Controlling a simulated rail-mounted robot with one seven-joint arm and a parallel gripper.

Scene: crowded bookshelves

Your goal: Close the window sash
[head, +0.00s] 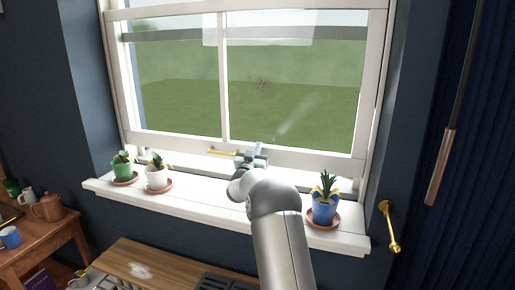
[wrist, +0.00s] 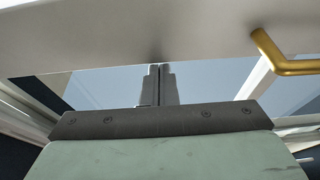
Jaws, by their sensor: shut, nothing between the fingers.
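The white lower window sash (head: 310,158) is raised, with a gap between its bottom rail and the sill. A brass handle (head: 222,151) is on the rail, left of my gripper (head: 258,150) in the head view. In the wrist view, the sash rail (wrist: 120,38) crosses the top, and the brass handle (wrist: 290,66) is at the upper right. My gripper's fingers (wrist: 157,78) are shut and empty, with their tips close to the rail. I cannot tell whether they touch it.
The white sill (head: 210,202) holds a green-potted plant (head: 122,168) and a white-potted plant (head: 157,176) at left, and a blue-potted plant (head: 325,208) at right, near my arm. A brass wall fixture (head: 390,228) and dark curtain (head: 480,160) are further right.

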